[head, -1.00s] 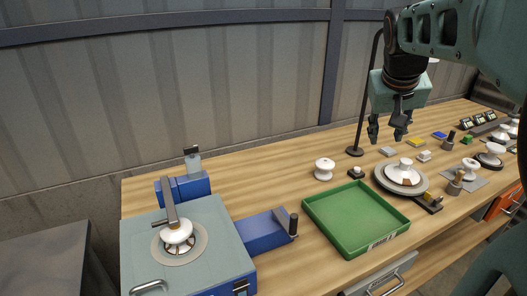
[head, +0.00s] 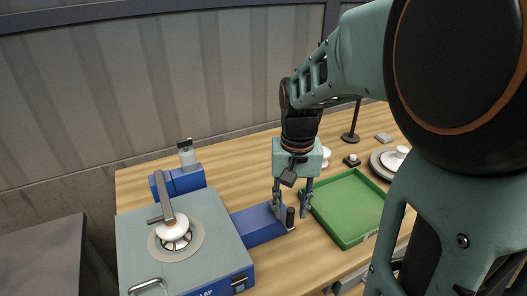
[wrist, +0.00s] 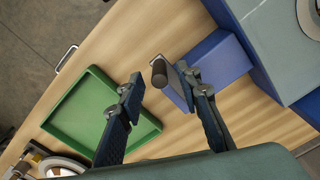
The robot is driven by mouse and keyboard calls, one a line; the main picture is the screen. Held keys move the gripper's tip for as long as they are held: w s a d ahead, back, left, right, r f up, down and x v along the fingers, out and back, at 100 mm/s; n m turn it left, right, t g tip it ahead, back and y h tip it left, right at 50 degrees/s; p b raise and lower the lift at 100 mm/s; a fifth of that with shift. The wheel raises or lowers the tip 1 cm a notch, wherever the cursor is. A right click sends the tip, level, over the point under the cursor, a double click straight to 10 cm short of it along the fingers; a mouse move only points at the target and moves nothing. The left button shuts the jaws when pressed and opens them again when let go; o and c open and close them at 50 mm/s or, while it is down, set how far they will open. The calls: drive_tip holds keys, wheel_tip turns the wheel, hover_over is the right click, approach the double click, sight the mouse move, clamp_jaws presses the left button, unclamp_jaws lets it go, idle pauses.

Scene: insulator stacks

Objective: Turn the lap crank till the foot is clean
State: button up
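The lap crank's dark upright knob (head: 290,217) stands at the end of a blue housing (head: 256,224) beside the lap machine (head: 134,238). The knob and the grey crank arm also show in the wrist view (wrist: 159,73). My gripper (head: 291,209) is open and points down over the knob. In the wrist view the knob appears between the fingertips, with gaps on both sides; I cannot tell if the tips are at its height. A white insulator (head: 172,231) sits on the round lap plate (head: 193,247) under a grey bar (head: 165,200). Its foot's underside is hidden.
A green tray (head: 352,243) lies empty just right of the crank. A blue block with a clear bottle (head: 187,155) stands behind the machine. A lamp stand (head: 350,138) and a grey disc with a white piece are farther right. Bare table lies behind the crank.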

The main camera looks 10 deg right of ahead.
drive_tip(key=shift+f, duration=1.75)
clamp_jaws()
